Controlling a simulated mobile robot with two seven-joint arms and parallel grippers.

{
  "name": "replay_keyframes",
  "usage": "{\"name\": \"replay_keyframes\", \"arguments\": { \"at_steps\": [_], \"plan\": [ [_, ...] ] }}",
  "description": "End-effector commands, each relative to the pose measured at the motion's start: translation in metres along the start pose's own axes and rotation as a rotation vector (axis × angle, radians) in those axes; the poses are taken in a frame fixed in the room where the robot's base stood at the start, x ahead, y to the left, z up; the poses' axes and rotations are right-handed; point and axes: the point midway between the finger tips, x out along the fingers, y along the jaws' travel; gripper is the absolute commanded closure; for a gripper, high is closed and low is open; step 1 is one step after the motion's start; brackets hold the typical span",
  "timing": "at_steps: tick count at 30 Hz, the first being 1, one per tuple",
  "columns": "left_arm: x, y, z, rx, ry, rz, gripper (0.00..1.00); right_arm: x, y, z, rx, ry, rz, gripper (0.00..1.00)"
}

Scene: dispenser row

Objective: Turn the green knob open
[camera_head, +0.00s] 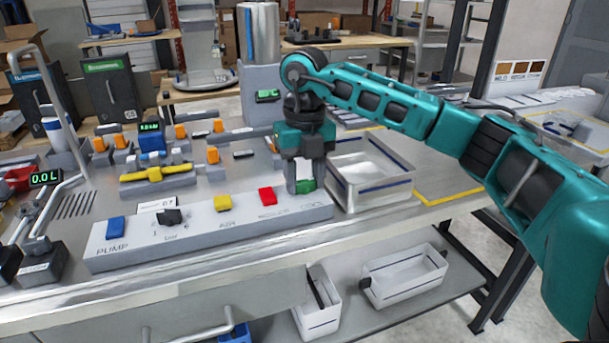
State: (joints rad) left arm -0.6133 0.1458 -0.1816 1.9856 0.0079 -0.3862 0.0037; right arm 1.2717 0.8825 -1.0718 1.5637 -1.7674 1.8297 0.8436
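The green knob (306,186) is at the right end of the light grey control panel, in the head view. My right gripper (305,183) points down over it, with its fingers apart on either side of the knob. I cannot tell whether the fingers press on the knob or only surround it. The fingers hide part of the knob and its label. My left gripper is not in view.
A red knob (267,195), a yellow knob (223,202), a black dial (171,217) and a blue knob (115,228) stand along the same panel (140,252). A white metal bin (372,195) stands close to the right of my gripper. Pipes and orange-handled valves lie behind.

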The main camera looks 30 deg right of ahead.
Motion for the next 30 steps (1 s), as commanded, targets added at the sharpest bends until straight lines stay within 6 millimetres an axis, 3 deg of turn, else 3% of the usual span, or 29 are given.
{"name": "replay_keyframes", "arguments": {
  "at_steps": [9, 20, 30],
  "plan": [
    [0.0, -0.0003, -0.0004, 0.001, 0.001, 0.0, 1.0, -0.0004, -0.0002, 0.0001, 0.0, 0.0, 0.0, 0.86],
    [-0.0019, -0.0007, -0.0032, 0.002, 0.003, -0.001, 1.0, -0.0014, -0.0002, 0.0003, -0.072, -0.001, 0.0, 0.86],
    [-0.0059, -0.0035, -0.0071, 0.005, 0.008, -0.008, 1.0, -0.0021, -0.0002, 0.0003, -0.336, 0.0, 0.0, 0.86]
  ]
}}
